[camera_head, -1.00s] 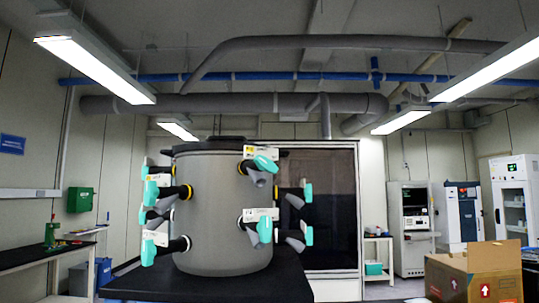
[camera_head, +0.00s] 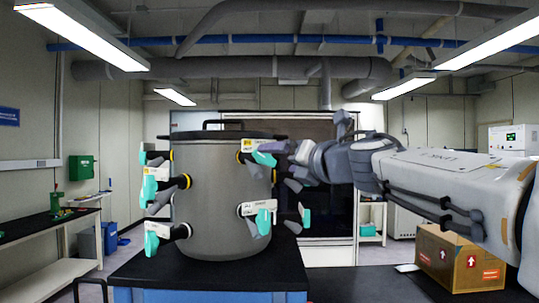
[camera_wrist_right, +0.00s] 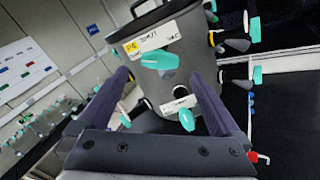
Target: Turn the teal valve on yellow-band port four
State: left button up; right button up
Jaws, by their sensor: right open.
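The teal valve (camera_head: 264,159) on a yellow-banded port is at the upper right of the grey drum (camera_head: 222,200). Its white label has a yellow patch; I cannot read the number surely. In the right wrist view this teal handle (camera_wrist_right: 160,61) lies nearly level, just beyond and between my fingertips. My right gripper (camera_head: 284,148) reaches in from the right, close to the handle; in the wrist view the gripper (camera_wrist_right: 160,76) is open with nothing between its fingers. Whether it touches the handle I cannot tell. My left gripper is not in view.
Another teal valve (camera_head: 263,221) sits lower on the drum's front, with several more on its left and right sides. The drum stands on a black-topped table (camera_head: 210,271). A cardboard box (camera_head: 462,262) is at the lower right.

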aim_at(266, 158)
jog(key=p+x, duration=0.1)
jog(key=x, duration=0.4)
jog(key=shift+w+a, duration=0.2)
jog(key=shift+w, duration=0.1)
jog(key=c, duration=1.3)
